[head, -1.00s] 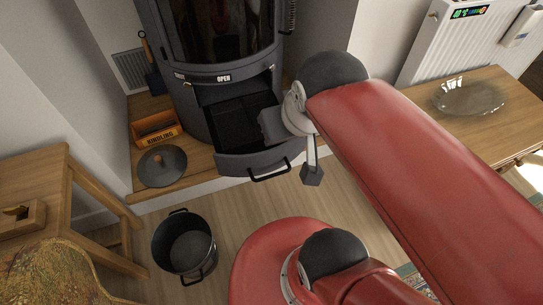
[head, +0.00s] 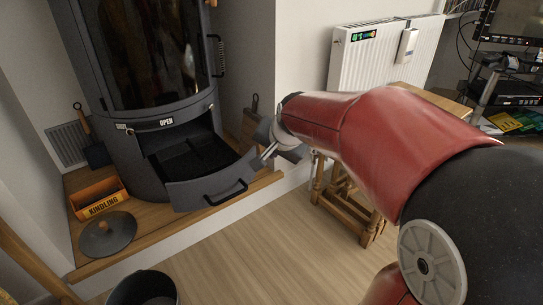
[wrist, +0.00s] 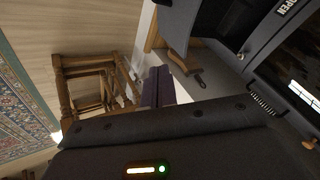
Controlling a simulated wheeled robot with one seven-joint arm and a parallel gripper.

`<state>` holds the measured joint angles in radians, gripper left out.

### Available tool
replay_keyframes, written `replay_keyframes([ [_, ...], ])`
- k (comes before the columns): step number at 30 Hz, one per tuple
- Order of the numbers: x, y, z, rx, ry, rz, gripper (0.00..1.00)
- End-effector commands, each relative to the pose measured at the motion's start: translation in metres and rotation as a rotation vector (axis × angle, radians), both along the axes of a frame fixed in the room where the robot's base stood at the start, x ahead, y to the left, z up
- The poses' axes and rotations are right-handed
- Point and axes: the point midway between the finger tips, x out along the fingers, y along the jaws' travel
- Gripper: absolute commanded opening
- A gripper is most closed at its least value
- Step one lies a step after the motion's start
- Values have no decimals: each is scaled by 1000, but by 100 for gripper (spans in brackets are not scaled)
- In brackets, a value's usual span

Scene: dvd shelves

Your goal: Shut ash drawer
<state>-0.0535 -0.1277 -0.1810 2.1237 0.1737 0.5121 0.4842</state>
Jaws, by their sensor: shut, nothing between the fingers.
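The ash drawer (head: 190,194) is pulled out from the lower front of the dark stove (head: 108,121). Its front carries a black bar handle (head: 226,192), and its dark inside shows. My gripper shows in the wrist view (wrist: 158,78) with its two dark fingers together and nothing between them. In the head view my wrist is just right of the drawer's right end; the fingertips are hard to make out there, and I cannot tell whether they touch the drawer. In the wrist view a dark panel beside the stove's OPEN label is probably part of the drawer.
A kindling box (head: 98,198) and a round lid (head: 106,236) sit on the wooden hearth left of the drawer. A black bucket (head: 145,288) stands on the floor in front. A wooden table (head: 366,203) stands right, below a white radiator (head: 378,62).

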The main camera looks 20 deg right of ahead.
Motion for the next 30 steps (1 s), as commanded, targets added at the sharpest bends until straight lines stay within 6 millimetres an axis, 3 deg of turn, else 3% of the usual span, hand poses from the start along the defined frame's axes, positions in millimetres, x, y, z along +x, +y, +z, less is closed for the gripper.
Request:
replay_keyframes([
  [1, 7, 1, -13, 0, 4, 0, 0],
  [10, 45, 2, -64, -1, 4, 2, 0],
  [18, 70, 26, -58, -2, 1, 4, 0],
  [30, 73, 29, -58, -1, 1, 3, 0],
])
